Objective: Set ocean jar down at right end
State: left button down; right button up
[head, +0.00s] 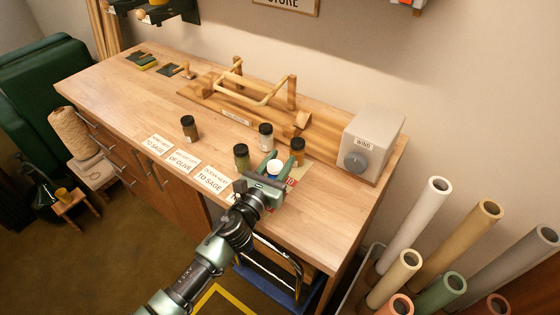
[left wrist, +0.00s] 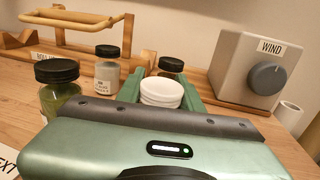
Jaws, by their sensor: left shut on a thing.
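My left gripper (head: 272,171) is at the front right part of the table, shut on a white-lidded jar (head: 274,166), with a little blue showing below the lid. In the left wrist view the white lid (left wrist: 161,92) sits between the green fingers. I take it for the ocean jar; its body is mostly hidden, and I cannot tell whether it touches the table. Close to its left stands an olive-green jar (head: 241,158). A pale grey jar (head: 265,137) is behind it, and an orange jar (head: 297,150) is behind to the right. My right gripper is not in view.
A brown jar (head: 190,128) stands farther left. Text cards (head: 184,161) lie along the front edge. A wooden rack (head: 255,95) and a grey WIND box (head: 372,145) stand at the back. Bare wood (head: 325,210) lies to the right of the gripper.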

pick_arm(q)
jog(key=c, duration=0.9)
grip_release()
jog(key=shift+r, duration=0.1)
jog(key=v, duration=1.2)
jog(key=shift+r+b, duration=0.1)
jog(key=shift+b, duration=0.3)
